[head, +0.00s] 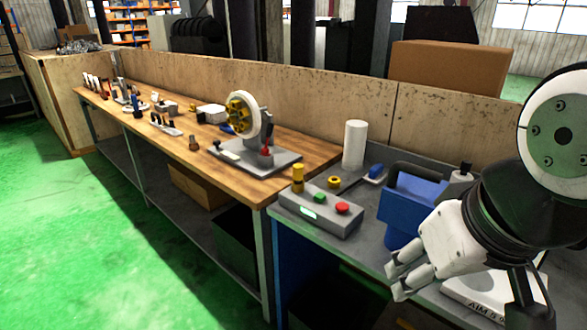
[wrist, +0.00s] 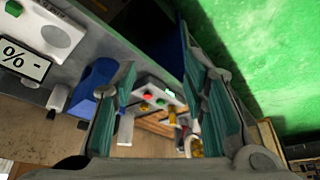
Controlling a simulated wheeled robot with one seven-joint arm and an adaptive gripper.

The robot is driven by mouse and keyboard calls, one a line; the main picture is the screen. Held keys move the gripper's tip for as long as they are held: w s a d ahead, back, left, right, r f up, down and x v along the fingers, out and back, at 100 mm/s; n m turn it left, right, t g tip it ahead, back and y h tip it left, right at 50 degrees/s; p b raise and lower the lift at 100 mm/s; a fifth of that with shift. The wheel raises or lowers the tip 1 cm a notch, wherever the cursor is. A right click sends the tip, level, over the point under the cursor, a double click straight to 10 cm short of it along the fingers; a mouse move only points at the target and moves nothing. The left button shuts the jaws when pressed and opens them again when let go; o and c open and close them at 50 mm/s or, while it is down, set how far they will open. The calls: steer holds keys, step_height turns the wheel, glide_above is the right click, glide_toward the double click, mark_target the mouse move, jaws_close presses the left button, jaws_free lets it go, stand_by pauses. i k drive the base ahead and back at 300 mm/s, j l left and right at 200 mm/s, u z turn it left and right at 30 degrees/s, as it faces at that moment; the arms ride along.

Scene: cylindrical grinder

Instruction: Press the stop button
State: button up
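The control box (head: 325,217) is light grey and sits at the near left corner of the grey bench. On it are the red stop button (head: 342,208) at the right, a green button (head: 319,197) beside it, a lit panel on the front and a yellow-topped post (head: 298,178). My gripper (head: 397,281) is to the right of and nearer than the box, apart from it. In the wrist view the box (wrist: 155,90) shows small and beyond the fingers, with red and green spots. My gripper (wrist: 160,72) is open there, its teal pads apart with nothing between them.
A blue container (head: 408,200) stands between the box and my arm. A white cylinder (head: 355,145) stands behind. The wooden bench (head: 170,160) at left carries a grinder-like machine (head: 250,130) and several small tools. A white device (head: 480,300) lies below my wrist.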

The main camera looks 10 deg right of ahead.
mark_target(342, 207)
steer(key=u, duration=1.45)
steer(key=i, duration=2.95)
steer(key=z, duration=3.55)
